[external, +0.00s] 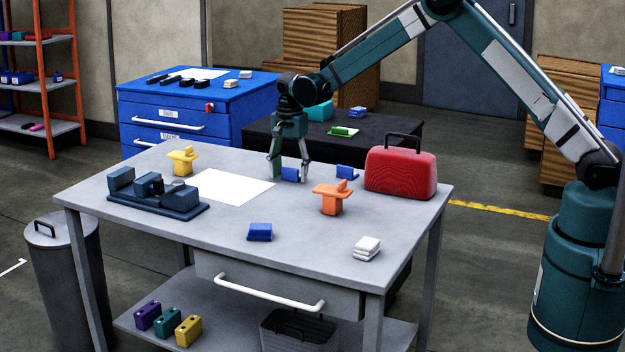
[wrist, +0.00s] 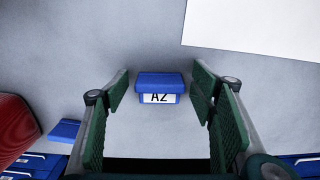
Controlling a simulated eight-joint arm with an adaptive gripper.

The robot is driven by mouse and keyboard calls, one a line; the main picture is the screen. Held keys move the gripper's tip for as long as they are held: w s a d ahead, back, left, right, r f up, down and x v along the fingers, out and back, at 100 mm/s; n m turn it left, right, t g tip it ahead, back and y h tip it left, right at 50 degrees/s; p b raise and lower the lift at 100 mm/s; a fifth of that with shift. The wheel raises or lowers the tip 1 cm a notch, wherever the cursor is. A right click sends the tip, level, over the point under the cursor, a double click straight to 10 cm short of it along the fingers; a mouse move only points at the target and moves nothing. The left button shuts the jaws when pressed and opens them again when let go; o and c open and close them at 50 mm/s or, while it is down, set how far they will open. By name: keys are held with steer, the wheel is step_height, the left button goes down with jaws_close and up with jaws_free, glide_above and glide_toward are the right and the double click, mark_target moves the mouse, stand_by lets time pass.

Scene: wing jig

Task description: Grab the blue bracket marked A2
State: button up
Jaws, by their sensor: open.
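The blue bracket marked A2 (wrist: 160,83) lies on the grey table in the wrist view, its black "A2" label facing my gripper. It sits centred between my two green fingers, with gaps on both sides. In the external view the blue bracket (external: 291,174) shows between the fingertips, partly hidden. My gripper (external: 289,178) points down at the table, its fingers apart. In the wrist view my gripper (wrist: 161,97) is open, and nothing is held in it.
Another blue bracket (external: 347,172) and a red toolbox (external: 401,174) stand to the right. An orange part (external: 332,198) is in front. A white sheet (external: 222,187) lies to the left. A third blue piece (external: 260,232) lies near the front edge.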

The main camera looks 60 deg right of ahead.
steer(key=c, duration=1)
steer(key=shift+r+p, duration=0.5)
steer(key=shift+r, duration=4.5)
